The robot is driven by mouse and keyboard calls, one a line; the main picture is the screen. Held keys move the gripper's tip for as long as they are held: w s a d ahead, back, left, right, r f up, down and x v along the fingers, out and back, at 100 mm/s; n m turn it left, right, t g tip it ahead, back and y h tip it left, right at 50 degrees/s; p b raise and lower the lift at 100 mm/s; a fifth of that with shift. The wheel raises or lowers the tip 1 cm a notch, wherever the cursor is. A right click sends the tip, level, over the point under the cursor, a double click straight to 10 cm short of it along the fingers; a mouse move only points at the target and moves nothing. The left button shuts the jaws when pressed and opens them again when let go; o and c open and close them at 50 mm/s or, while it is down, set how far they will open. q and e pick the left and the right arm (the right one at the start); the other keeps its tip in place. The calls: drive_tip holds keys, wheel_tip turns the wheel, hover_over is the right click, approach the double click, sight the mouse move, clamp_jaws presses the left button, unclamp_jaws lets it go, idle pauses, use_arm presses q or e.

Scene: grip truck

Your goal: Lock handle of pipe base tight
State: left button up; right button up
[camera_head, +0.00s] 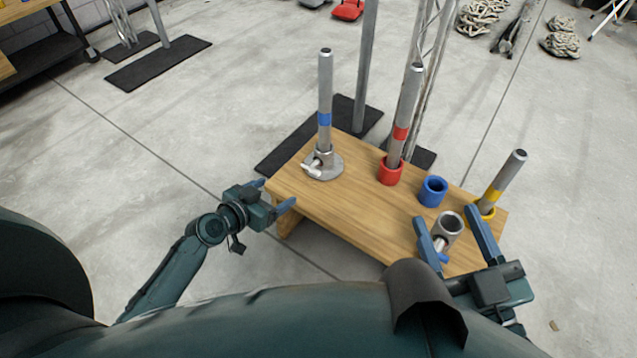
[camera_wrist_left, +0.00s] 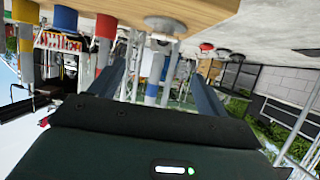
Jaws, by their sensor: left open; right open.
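A metal pipe base (camera_head: 332,168) with a round flange stands at the far left corner of the wooden table (camera_head: 345,210). Its pale handle (camera_head: 313,172) sticks out on its left and near side. A grey pipe with a blue band (camera_head: 325,95) stands upright in the base. The left wrist view shows the base (camera_wrist_left: 165,26) and pipe (camera_wrist_left: 152,90) upside down, between the fingers. My left gripper (camera_head: 278,193) is open and empty at the table's left edge, apart from the handle. My right gripper (camera_head: 446,216) is open at the table's right part, around or above a grey metal cylinder (camera_head: 449,225).
A red-banded pipe (camera_head: 401,130) stands in a red ring (camera_head: 390,173). A yellow-banded pipe (camera_head: 503,178) leans in a yellow ring at the right. An empty blue ring (camera_head: 433,190) sits between them. Metal poles on black plates (camera_head: 300,140) stand behind the table. The table's left middle is clear.

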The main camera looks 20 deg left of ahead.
use_arm(q)
wheel_tip(320, 180, down, 2)
drive_tip(key=w+b, duration=0.1)
drive_tip(key=w, duration=0.1)
drive_tip(key=b, duration=0.2)
approach(309, 170)
drive_tip(key=shift+w+d+f, duration=0.2)
drive_tip(key=shift+w+f, duration=0.2)
drive_tip(key=shift+w, duration=0.1)
drive_tip(key=b+x, duration=0.2)
drive_tip(key=x, duration=0.3)
drive_tip(key=shift+w+d+b, duration=0.1)
drive_tip(key=shift+w+b, duration=0.2)
drive_tip(key=shift+w+d+f, duration=0.2)
drive_tip(key=shift+w, duration=0.4)
use_arm(e)
drive_tip(key=shift+w+d+r+n+t+y, duration=0.1)
drive_tip(key=shift+w+r+n+t+y, duration=0.15)
drive_tip(key=shift+r+n+t+y, duration=0.3)
drive_tip(key=shift+w+d+r+n+t+y, duration=0.1)
drive_tip(key=shift+w+r+n+t+y, duration=0.2)
drive_tip(key=shift+r+n+y, duration=0.45)
drive_tip(key=shift+w+d+r+n+t+y, duration=0.1)
drive_tip(key=shift+w+r+n+t+y, duration=0.1)
drive_tip(key=shift+r+n+t+y, duration=0.4)
use_arm(q)
drive_tip(key=shift+c, duration=0.3)
drive_tip(key=c, duration=0.9)
drive_tip(key=shift+f, duration=0.1)
